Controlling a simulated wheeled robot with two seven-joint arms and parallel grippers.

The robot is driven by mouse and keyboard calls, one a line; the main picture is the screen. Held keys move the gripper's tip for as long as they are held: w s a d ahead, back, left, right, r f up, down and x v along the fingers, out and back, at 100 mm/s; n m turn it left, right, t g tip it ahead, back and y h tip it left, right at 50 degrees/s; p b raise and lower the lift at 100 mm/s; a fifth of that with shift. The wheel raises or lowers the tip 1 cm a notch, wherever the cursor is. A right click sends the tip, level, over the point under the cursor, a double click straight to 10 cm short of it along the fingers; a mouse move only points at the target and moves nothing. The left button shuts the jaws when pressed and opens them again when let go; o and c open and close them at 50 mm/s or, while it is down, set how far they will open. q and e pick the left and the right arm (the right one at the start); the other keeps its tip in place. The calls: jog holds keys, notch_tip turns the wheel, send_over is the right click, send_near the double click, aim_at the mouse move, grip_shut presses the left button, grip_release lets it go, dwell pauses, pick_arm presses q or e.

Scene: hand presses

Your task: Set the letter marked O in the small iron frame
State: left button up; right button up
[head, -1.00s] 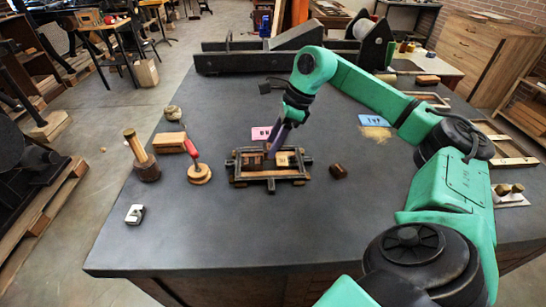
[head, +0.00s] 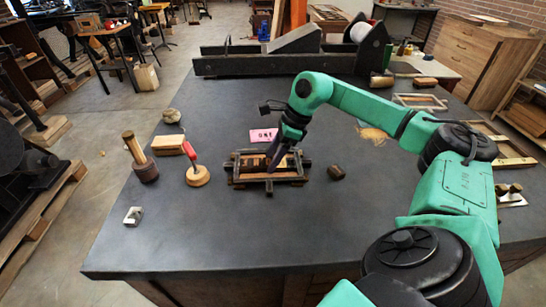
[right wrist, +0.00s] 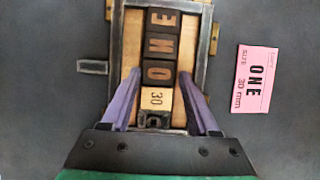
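The small iron frame (head: 240,179) lies on the dark table; its rail also shows in the right wrist view (right wrist: 208,45). Inside it, in the right wrist view, dark blocks stand in a column: E (right wrist: 163,20), N (right wrist: 161,46) and the letter O (right wrist: 158,72). A pale block marked 30 (right wrist: 156,99) is below the O, nearest my gripper. My right gripper (head: 271,166) is low over the frame. Its fingers (right wrist: 159,74) are apart on either side of the O, with narrow gaps showing. My left gripper is not in view.
A pink card reading ONE (head: 263,135) lies behind the frame. A dark block (head: 336,173) sits right of it. A red-handled tool (head: 197,175), a mallet (head: 146,170) and a wooden block (head: 168,145) stand left.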

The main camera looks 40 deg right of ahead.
jog(key=shift+s+a+f, duration=0.15)
jog(key=shift+s+f, duration=0.1)
jog(key=shift+f, duration=0.2)
jog(key=shift+r+p, duration=0.3)
jog(key=shift+r, duration=0.25)
jog(key=v, duration=1.2)
jog(key=shift+w, duration=0.2)
